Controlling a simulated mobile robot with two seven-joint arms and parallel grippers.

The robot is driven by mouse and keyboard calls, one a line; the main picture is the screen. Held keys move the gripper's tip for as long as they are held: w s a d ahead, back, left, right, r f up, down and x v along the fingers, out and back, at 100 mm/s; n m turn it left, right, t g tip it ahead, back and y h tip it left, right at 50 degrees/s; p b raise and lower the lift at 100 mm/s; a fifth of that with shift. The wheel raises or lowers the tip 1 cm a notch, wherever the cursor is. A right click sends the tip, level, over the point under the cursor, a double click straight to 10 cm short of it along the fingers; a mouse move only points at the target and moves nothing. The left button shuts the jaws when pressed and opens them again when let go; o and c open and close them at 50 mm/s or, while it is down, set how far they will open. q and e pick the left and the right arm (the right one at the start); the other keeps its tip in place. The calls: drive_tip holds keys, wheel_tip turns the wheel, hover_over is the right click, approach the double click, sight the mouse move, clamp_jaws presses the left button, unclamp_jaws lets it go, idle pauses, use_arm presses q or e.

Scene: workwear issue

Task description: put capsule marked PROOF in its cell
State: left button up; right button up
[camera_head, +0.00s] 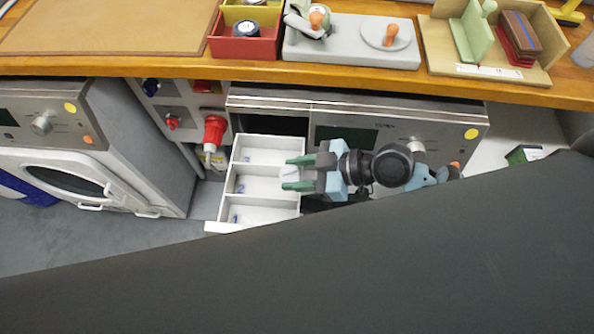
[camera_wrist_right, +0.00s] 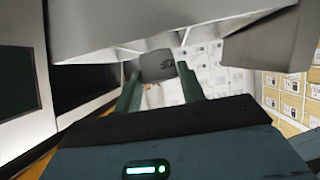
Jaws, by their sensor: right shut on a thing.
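A white drawer (camera_head: 225,188) with three cells is pulled out of the washer-like front. Small blue marks show in its cells. My right gripper (camera_head: 289,173), with green fingers, reaches in from the right and hangs over the middle cell. It is shut on a small pale capsule (camera_head: 288,177). In the right wrist view a grey capsule (camera_wrist_right: 157,66) shows between the green fingertips, with a dark mark I cannot read. I cannot tell whether it touches the drawer. My left gripper is not in view.
A wooden worktop (camera_head: 150,66) runs above the drawer, carrying red and yellow bins (camera_head: 243,48), a grey board (camera_head: 345,50) with orange knobs and a wooden rack (camera_head: 445,72). A red plug (camera_head: 213,130) hangs left of the drawer. A large dark surface covers the bottom.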

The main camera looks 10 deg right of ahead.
drive_tip(key=shift+f, duration=0.25)
drive_tip(key=shift+f+b, duration=0.45)
drive_tip(key=shift+f, duration=0.05)
drive_tip(key=o, duration=0.9)
drive_tip(key=shift+o, duration=0.2)
